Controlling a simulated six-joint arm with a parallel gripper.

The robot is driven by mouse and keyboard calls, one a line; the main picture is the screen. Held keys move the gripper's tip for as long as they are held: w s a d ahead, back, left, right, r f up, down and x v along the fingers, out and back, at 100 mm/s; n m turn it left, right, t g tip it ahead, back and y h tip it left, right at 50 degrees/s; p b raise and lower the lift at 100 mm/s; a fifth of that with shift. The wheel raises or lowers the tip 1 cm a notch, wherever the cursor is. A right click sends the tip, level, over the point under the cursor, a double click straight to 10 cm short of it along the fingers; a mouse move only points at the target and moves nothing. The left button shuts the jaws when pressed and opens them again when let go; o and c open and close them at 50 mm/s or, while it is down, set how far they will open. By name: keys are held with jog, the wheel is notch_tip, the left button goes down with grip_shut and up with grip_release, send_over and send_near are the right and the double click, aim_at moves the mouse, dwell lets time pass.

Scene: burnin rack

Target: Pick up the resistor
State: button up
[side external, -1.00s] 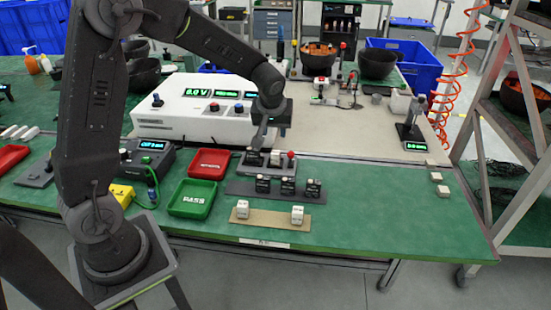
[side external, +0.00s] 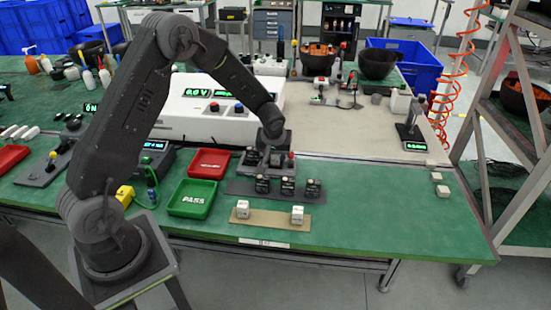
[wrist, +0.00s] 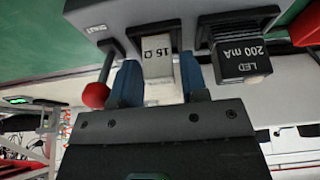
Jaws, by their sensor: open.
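The resistor (wrist: 157,62) is a pale block marked 15 Ω, seated in a grey holder (wrist: 150,18) in the wrist view. My gripper (wrist: 160,85) is open, with one blue finger on each side of the resistor; I cannot tell whether they touch it. In the side view my gripper (side external: 268,150) is low over the holder (side external: 255,170) and hides most of the resistor.
A black LED block marked 200 mA (wrist: 240,60) sits close to the right finger. A red-knobbed lever (wrist: 95,94) is close to the left finger. A green PASS tray (side external: 193,198) and a red tray (side external: 209,163) lie left of the holder.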

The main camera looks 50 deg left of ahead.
jog(key=shift+w+f, duration=0.1)
jog(key=shift+f, duration=0.15)
jog(key=shift+c, duration=0.4)
jog(key=c, duration=0.6)
jog(key=shift+r, duration=0.1)
